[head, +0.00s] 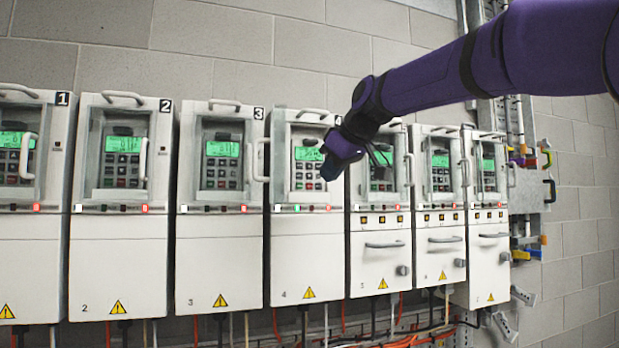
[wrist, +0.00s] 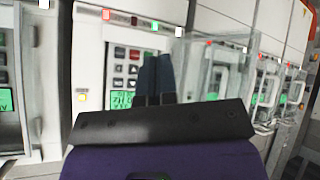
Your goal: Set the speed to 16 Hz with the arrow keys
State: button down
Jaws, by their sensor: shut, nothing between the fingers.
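My gripper (head: 330,170) is shut and empty, in front of the keypad of drive 4 (head: 308,270). In the wrist view its dark blue fingers (wrist: 155,72) lie together over part of the keys and the edge of the green display (wrist: 122,99). I cannot tell whether the fingertips touch a key. The display in the head view (head: 309,154) is lit green, but its figures are too small to read. The arrow keys cannot be told apart.
Drive 3 (head: 220,270) stands left and drive 5 (head: 380,290) right, each with its own keypad and lit display. Handles stick out, including one left of drive 4's keypad (head: 262,160). Cables hang below the row. A wall panel with coloured parts (head: 530,160) is at right.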

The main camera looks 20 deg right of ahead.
aim_at(309, 176)
jog(key=shift+w, duration=4.4)
jog(key=shift+w, duration=0.1)
jog(key=shift+w, duration=0.35)
jog(key=shift+w, duration=0.25)
jog(key=shift+s, duration=0.7)
jog(key=shift+w, duration=0.2)
jog(key=shift+w, duration=0.25)
